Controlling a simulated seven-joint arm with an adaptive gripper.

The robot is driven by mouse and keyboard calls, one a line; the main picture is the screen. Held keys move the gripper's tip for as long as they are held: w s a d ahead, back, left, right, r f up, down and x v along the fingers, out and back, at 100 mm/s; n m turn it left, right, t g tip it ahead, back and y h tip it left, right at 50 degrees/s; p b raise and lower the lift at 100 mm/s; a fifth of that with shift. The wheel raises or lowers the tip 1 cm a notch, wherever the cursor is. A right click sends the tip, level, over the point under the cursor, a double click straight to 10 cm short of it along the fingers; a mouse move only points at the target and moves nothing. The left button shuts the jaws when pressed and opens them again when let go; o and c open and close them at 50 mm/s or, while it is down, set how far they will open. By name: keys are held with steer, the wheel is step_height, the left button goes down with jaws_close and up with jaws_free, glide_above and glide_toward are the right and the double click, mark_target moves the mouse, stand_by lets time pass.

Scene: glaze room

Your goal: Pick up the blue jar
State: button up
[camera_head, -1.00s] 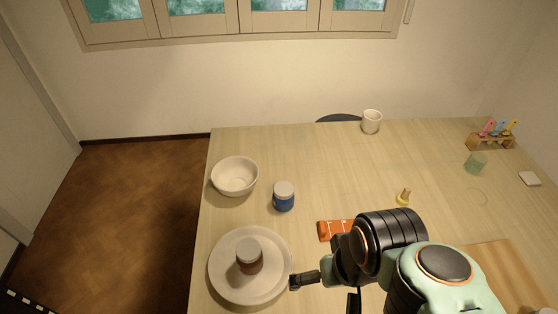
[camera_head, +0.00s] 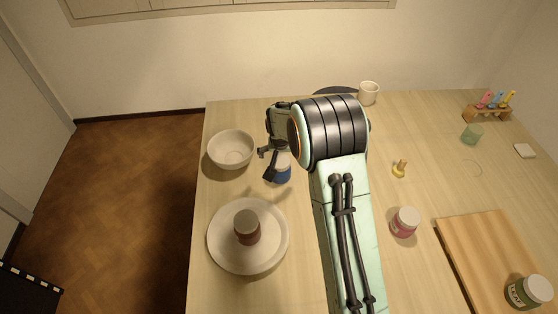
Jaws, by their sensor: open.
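The blue jar (camera_head: 282,173) with a pale lid stands upright on the table (camera_head: 300,236), right of the white bowl. My gripper (camera_head: 267,164) is open at the jar's left side. One dark finger overlaps the jar's left edge in the picture, and I cannot tell whether it touches. My gripper and arm hide part of the jar's top.
A white bowl (camera_head: 231,150) stands left of my gripper. A plate (camera_head: 274,258) bears a brown jar (camera_head: 247,228) in front. A pink jar (camera_head: 404,222), a small yellow-based object (camera_head: 400,169) and a wooden board (camera_head: 470,243) lie right of my arm. A mug (camera_head: 369,92) stands behind.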

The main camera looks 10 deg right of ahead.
mark_target(280, 161)
steer(key=x, duration=0.6)
steer(key=shift+r, duration=0.1)
steer(key=c, duration=1.4)
